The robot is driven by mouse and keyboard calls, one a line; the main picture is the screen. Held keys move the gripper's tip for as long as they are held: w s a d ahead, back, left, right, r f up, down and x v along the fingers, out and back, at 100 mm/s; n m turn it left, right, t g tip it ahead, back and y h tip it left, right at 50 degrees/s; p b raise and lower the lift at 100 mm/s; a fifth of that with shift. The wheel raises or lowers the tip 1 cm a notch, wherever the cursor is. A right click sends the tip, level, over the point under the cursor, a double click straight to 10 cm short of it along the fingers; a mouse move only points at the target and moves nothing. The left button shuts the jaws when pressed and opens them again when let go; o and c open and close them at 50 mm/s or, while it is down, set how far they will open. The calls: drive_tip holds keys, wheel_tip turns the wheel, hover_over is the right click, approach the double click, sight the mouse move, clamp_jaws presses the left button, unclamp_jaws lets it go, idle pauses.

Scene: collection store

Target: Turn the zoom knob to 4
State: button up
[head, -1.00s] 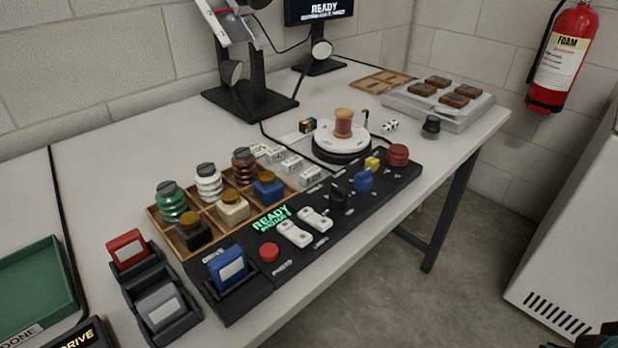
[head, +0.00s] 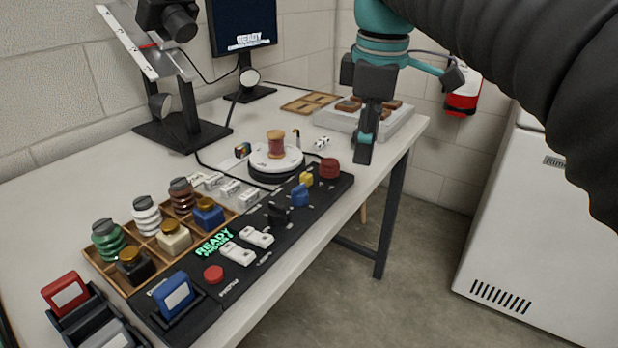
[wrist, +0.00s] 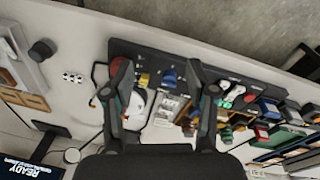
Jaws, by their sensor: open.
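The black control panel (head: 240,255) lies along the front edge of the table. It carries a black knob (head: 278,212), a blue knob (head: 299,196), a small yellow knob (head: 306,179) and a red mushroom button (head: 329,168). The knob labels are too small to read, so I cannot tell which one is zoom or where it points. My gripper (head: 365,150) is above the table, past the panel's far right end, pointing down. In the wrist view my gripper (wrist: 157,70) is open and empty, with the yellow knob (wrist: 143,79) and blue knob (wrist: 169,78) seen between the fingers.
A white turntable with a spool (head: 276,144) stands behind the panel. A wooden tray of jars (head: 105,262) is at its left. A camera stand (head: 183,130) and monitor (head: 241,25) are at the back. A grey block tray (head: 400,125) is at the far right.

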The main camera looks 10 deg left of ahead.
sight(299, 186)
drive_tip(key=w+a+r+n+g+h, duration=0.1)
drive_tip(key=w+a+r+n+g, duration=0.15)
drive_tip(key=a+n, duration=0.7)
drive_tip(key=shift+m+t, duration=0.45)
drive_tip(key=shift+m, duration=0.4)
drive_tip(key=f+b, duration=0.3)
drive_tip(key=f, duration=0.1)
drive_tip(key=s+f+b, duration=0.1)
drive_tip(key=f+b, duration=0.1)
drive_tip(key=f, duration=0.3)
drive_tip(key=a+f+b, duration=0.1)
drive_tip(key=f+b, duration=0.2)
drive_tip(key=f, duration=0.1)
drive_tip(key=shift+s+a+f+b, duration=0.1)
drive_tip(key=shift+s+f+b, duration=0.05)
drive_tip(key=shift+s+b, duration=0.2)
clamp_jaws()
